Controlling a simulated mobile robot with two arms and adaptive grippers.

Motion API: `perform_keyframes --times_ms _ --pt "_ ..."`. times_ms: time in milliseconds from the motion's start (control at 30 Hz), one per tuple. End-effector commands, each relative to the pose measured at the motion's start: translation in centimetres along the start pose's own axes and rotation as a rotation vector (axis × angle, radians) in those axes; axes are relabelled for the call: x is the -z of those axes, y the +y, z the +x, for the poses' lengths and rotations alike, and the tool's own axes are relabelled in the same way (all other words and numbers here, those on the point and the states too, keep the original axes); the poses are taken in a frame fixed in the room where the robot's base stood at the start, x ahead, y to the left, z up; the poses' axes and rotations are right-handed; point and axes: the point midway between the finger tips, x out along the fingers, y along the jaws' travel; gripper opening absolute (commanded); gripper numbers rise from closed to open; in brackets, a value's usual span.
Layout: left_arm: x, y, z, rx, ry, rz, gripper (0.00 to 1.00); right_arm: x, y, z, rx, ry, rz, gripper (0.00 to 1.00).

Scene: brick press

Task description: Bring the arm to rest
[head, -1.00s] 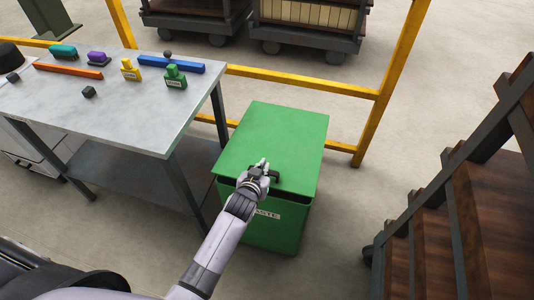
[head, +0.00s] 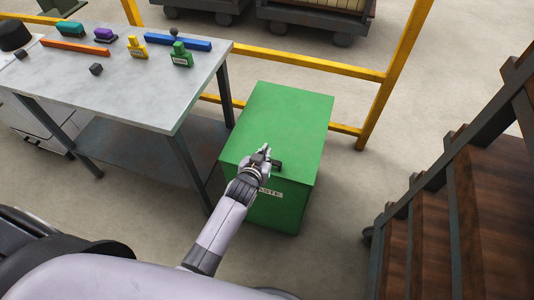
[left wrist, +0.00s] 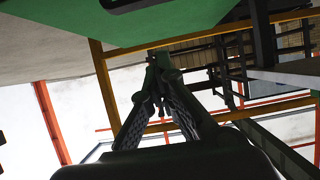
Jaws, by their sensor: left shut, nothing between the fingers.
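My left arm reaches in from the bottom of the head view. Its gripper (head: 264,153) is shut and empty, at the front edge of the green waste bin's (head: 285,115) lid, right by the dark lid handle (head: 277,165). I cannot tell whether it touches the handle. The lid lies flat and closed on the bin, and the waste label is partly hidden by my arm. In the left wrist view the shut fingers (left wrist: 157,75) point up the picture, with the green bin (left wrist: 150,25) above them. My right gripper is not in view.
A grey table (head: 130,75) stands left of the bin, with a yellow bottle-like item (head: 138,47), a green one (head: 181,55), colored bars and dark cubes. A yellow rail (head: 300,64) runs behind. Wooden-tread stairs (head: 430,225) stand at the right. Floor between bin and stairs is clear.

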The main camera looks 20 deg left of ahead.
Motion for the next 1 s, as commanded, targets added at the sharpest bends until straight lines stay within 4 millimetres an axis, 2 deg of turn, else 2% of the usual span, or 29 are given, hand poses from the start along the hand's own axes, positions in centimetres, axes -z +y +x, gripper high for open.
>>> perform_keyframes --times_ms 33,200,333,500,767,867,967,1000 --pt "-1.4 0.0 -1.5 0.0 -0.015 -0.001 0.0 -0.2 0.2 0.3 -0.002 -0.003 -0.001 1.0" --pt "-2.1 0.0 -5.1 0.0 -0.012 -0.001 0.0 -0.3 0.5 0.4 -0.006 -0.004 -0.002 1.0" --pt "-2.5 0.0 -7.1 0.0 -0.011 0.0 0.0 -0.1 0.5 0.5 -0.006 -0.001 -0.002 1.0" --pt "-2.7 0.0 -8.3 0.0 -0.01 0.001 0.0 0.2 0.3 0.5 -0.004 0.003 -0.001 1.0" --pt "-3.2 0.1 -8.4 -0.003 -0.019 0.003 0.0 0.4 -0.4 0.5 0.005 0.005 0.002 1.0" --pt "-6.0 0.5 -8.0 -0.017 -0.068 0.013 0.0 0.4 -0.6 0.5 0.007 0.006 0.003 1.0" --pt "-11.6 1.1 -7.6 -0.043 -0.167 0.036 0.0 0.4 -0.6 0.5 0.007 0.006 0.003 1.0" --pt "-14.5 1.3 -7.6 -0.055 -0.217 0.048 0.0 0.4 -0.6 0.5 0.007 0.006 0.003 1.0"
